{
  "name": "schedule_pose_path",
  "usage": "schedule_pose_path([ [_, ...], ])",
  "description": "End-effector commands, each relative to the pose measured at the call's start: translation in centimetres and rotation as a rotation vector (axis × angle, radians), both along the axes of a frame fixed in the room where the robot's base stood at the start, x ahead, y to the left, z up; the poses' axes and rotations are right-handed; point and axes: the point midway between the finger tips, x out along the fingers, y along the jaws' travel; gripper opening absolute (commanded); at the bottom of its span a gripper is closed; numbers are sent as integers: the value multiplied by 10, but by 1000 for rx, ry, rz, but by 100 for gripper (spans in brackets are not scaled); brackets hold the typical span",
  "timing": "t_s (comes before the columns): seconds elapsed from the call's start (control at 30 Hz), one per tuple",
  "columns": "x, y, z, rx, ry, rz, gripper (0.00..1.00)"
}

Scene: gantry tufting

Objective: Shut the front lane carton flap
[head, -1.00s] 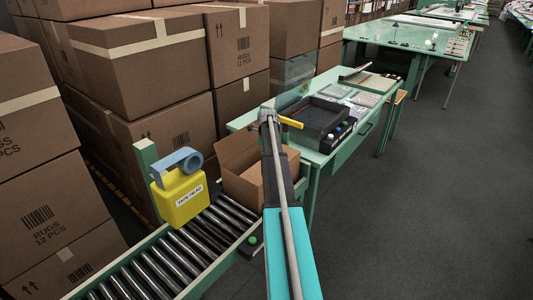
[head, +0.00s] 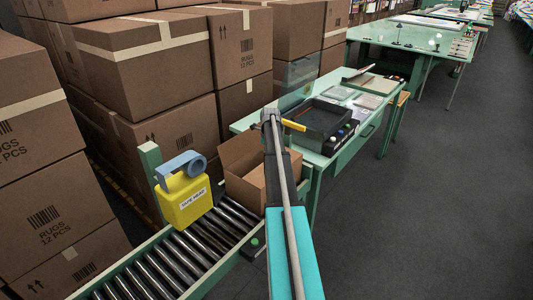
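An open brown carton (head: 243,187) stands at the far end of the roller lane, behind the yellow tape head. Its left flap (head: 236,149) stands raised, tilted outward. My arm crosses in front of the carton's right side and hides part of it, so I cannot see all its flaps. My gripper (head: 270,113) is at the arm's far end, above and beyond the carton's right part. Its fingers are too small and hidden to tell whether they are open or shut, and I see nothing clearly held.
The yellow tape head (head: 184,204) with a blue-grey roll stands over the roller conveyor (head: 160,262), just before the carton. A green bench (head: 338,152) with a black tray (head: 318,119) stands right of the gripper. Stacked cartons (head: 150,60) wall the left. Grey floor at right is free.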

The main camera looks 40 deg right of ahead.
Motion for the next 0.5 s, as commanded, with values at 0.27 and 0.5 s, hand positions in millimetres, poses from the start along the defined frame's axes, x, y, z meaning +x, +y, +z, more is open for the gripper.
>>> schedule_pose_path([
  [0.27, 1, 0, 28, 0, 0, 0, 0],
  [0.5, 0, 0, 48, 0, 0, -1, 0],
])
